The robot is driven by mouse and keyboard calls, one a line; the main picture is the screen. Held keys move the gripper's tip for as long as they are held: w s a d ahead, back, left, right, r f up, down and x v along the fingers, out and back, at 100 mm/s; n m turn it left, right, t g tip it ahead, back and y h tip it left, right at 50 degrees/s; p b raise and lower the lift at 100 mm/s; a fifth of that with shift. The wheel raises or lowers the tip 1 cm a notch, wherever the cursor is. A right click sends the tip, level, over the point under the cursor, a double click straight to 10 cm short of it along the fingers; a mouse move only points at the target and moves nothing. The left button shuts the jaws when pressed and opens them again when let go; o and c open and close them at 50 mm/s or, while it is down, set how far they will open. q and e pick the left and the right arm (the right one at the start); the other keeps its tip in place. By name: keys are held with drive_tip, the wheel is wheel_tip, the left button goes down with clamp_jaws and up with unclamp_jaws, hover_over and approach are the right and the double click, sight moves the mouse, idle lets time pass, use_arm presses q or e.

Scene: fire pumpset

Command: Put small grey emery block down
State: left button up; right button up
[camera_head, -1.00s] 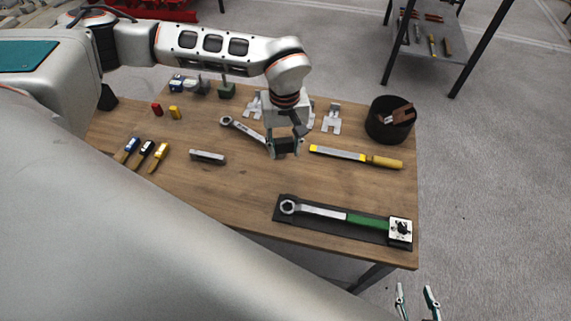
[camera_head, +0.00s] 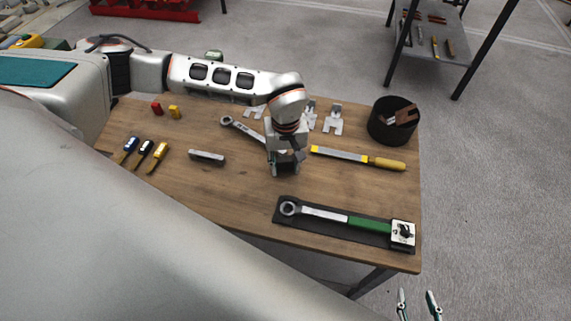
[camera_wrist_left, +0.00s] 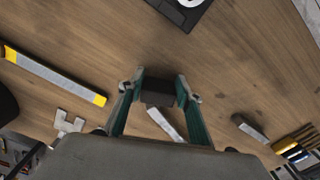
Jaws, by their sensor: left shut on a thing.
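My left gripper (camera_head: 287,170) is low over the middle of the wooden table, pointing down. In the left wrist view its two fingers (camera_wrist_left: 161,88) are shut on a small dark grey block (camera_wrist_left: 158,97), the emery block. The block is at or just above the table top; I cannot tell if it touches. In the head view the block is mostly hidden by the fingers. My right gripper (camera_head: 416,303) shows at the bottom right, off the table, fingers apart and empty.
A file (camera_head: 340,154) lies right of the left gripper, a wrench (camera_head: 242,128) behind it. A torque wrench on a black mat (camera_head: 284,213) lies in front. A grey bar-shaped block (camera_head: 207,156) lies to the left. A black bin (camera_head: 380,130) stands at the back right. Bare wood surrounds the gripper.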

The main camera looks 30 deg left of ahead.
use_arm(q)
drive_tip(key=shift+f, duration=0.2)
drive_tip(key=o, duration=1.1)
drive_tip(key=shift+c, duration=0.2)
drive_tip(key=shift+r, duration=0.1)
